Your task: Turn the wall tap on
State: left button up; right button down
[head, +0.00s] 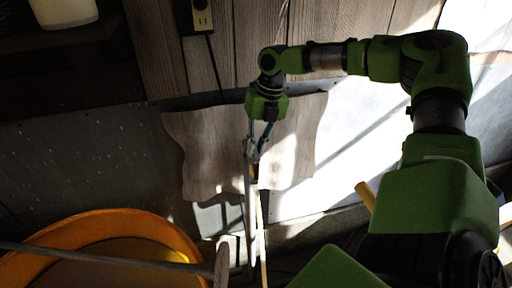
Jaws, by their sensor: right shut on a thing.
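My right arm comes in from the right and bends down to my right gripper (257,158) in front of the far wall. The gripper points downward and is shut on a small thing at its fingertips. That thing is mostly hidden, with a small brownish patch showing there. I cannot tell whether it is part of the wall tap, and no other tap shows clearly. My left gripper is not in view.
Pale wavy-edged sheet (196,140) behind the gripper. Long thin sticks (249,215) below it. Large orange tub (95,226) at lower left, a pole (110,257) across it. Power outlet (202,17) above, its dark cord running down. White container (64,12) on a shelf, upper left.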

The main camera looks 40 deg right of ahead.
jog(key=c, duration=2.1)
grip_release()
jog(key=shift+r, duration=0.1)
notch_tip(320, 180, up, 12)
jog(key=s+d, duration=0.1)
jog(key=d, duration=0.1)
jog(key=shift+f, duration=0.2)
